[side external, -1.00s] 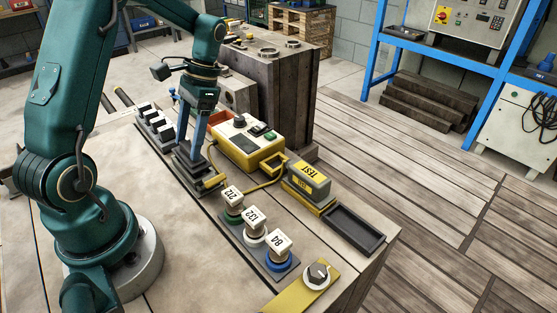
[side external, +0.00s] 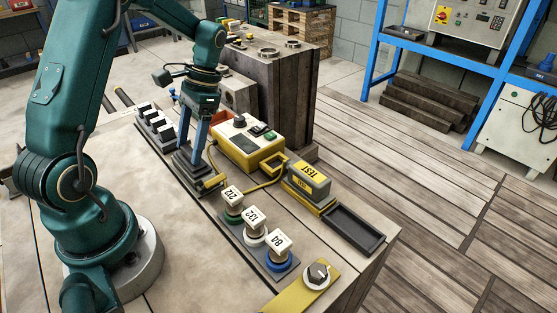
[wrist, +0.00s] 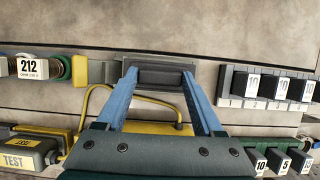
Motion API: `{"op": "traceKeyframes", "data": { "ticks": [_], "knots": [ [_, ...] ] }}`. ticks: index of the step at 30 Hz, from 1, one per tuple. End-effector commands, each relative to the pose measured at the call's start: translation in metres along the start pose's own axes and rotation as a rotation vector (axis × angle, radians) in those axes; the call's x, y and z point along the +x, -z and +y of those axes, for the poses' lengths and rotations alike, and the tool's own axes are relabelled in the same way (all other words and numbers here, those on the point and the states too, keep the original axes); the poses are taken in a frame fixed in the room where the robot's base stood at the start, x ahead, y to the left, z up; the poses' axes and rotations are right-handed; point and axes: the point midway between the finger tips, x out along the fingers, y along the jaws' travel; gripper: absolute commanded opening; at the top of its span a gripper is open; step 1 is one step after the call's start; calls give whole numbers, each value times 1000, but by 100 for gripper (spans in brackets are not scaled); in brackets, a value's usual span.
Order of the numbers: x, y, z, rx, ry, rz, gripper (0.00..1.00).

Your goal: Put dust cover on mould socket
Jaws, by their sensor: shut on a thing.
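My gripper (side external: 193,143) points down at the dark stepped block on the bench. In the wrist view its two blue fingers (wrist: 159,73) are spread, one at each end of a dark rectangular dust cover (wrist: 160,76), and shut on it. The cover is level and directly over the mould socket (side external: 199,176), a dark flat base. A dark edge of the socket shows below the cover in the wrist view (wrist: 152,97). The fingers and cover hide the join, so I cannot tell whether the cover is fully seated.
A yellow control box (side external: 245,150) stands close right of the socket, with a yellow cable. Numbered plugs (side external: 254,217) are in front, a rack of white-topped blocks (side external: 153,120) behind. A yellow TEST block (side external: 307,180) and an empty dark tray (side external: 354,229) are at right.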

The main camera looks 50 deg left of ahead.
Motion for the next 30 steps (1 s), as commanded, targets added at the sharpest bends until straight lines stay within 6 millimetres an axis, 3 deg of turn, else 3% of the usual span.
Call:
{"op": "traceKeyframes", "data": {
  "ticks": [12,13,15,30],
  "knots": [
    [2,1,0,0,0,0,13],
    [2,1,0,0,0,0,80],
    [2,1,0,0,0,0,100],
    [-5,-2,0,0,1,1,100]
  ]
}}
